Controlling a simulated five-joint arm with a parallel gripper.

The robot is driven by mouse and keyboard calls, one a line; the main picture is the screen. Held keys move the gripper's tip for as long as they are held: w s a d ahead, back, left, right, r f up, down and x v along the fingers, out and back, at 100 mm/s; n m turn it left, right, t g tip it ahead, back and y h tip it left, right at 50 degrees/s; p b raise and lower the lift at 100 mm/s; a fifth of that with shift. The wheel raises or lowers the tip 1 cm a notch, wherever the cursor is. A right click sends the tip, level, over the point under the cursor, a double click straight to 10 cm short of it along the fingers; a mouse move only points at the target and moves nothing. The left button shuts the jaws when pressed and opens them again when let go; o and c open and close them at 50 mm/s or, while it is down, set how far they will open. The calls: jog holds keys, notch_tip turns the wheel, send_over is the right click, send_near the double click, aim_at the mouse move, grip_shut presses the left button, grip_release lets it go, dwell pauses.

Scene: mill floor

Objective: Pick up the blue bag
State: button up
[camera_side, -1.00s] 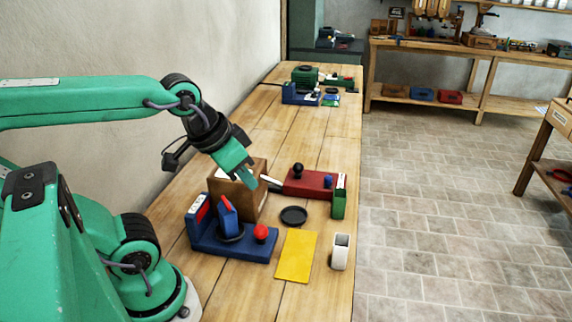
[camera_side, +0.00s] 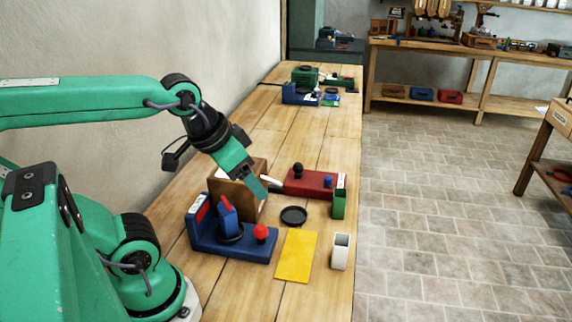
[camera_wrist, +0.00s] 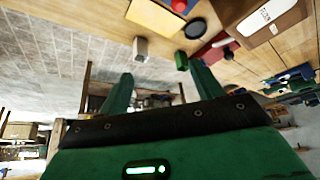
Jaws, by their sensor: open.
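I cannot make out a blue bag in either view. The blue things near me in the side view are a blue fixture (camera_side: 240,250) with a red knob, on the near bench, and a small blue and green item (camera_side: 330,97) farther along it. My gripper (camera_side: 263,187) is open and empty, raised over the bench in front of a brown box. In the wrist view my gripper (camera_wrist: 162,86) shows two separate green fingers with nothing between them.
Around my gripper are the brown box (camera_side: 228,192), a red fixture (camera_side: 308,184), a green block (camera_side: 339,205), a black disc (camera_side: 293,215), a yellow sheet (camera_side: 296,257) and a white holder (camera_side: 340,252). A blue bin (camera_side: 422,94) sits on the far shelf.

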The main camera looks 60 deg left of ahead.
jog(key=g, duration=0.5)
send_over(227, 209)
jog(key=shift+m, duration=0.3)
jog(key=f, duration=0.8)
jog(key=shift+w+d+f, duration=0.15)
jog(key=shift+d+f, duration=0.15)
jog(key=shift+f, duration=0.05)
jog(key=shift+s+a+f+g, duration=0.2)
jog(key=shift+a+f+g, duration=0.1)
jog(key=shift+a+f, duration=0.2)
jog(key=shift+f, duration=1.25)
jog(key=shift+f, duration=0.1)
jog(key=shift+d+f, duration=0.15)
jog(key=shift+f, duration=2.35)
jog(key=shift+c, duration=0.3)
